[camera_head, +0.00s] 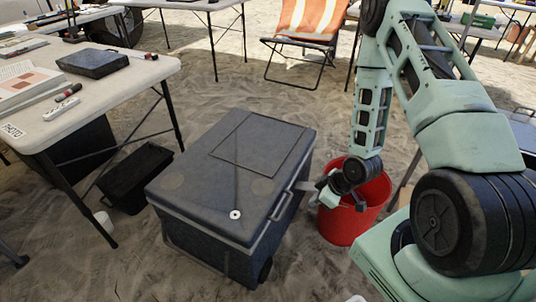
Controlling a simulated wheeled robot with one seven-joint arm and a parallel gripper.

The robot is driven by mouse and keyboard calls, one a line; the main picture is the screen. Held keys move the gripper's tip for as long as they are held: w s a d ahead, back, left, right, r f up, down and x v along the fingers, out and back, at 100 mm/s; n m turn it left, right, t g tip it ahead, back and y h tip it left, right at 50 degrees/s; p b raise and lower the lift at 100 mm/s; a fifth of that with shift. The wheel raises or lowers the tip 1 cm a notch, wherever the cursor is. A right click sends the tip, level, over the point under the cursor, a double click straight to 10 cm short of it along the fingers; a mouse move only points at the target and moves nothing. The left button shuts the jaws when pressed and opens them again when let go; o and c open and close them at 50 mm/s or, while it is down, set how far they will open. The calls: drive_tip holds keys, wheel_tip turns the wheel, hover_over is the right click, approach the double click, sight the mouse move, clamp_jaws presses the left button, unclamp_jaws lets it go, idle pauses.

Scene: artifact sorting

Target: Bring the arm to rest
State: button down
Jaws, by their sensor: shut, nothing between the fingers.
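My arm (368,100) reaches up from the right side and bends down toward the middle of the picture. My gripper (322,193) is at its lower end, between the dark blue cooler box (220,185) and the red bucket (362,215). It appears in front of the bucket, close to the right side of the box. The gripper is shut with nothing held. I cannot tell whether it touches the box or the bucket.
A white table (130,88) at the left holds a dark case (92,62), papers and markers. A black crate (135,178) lies on the sand under it. An orange and white folding chair (308,22) stands behind. Bare sand (215,95) lies behind the box.

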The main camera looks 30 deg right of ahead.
drive_tip(key=w+a+r+g+h, duration=0.1)
drive_tip(key=w+a+r+g, duration=0.1)
drive_tip(key=a+r, duration=1.3)
drive_tip(key=s+a+r+n+g+h, duration=0.1)
drive_tip(key=s+a+r, duration=0.4)
drive_tip(key=s+r, duration=0.35)
drive_tip(key=s+a+r+g, duration=0.2)
drive_tip(key=s+a+r, duration=0.3)
drive_tip(key=s+r, duration=0.35)
wheel_tip(320, 180, up, 16)
drive_tip(key=p, duration=1.7)
drive_tip(key=shift+d, duration=0.15)
drive_tip(key=shift+f, duration=0.1)
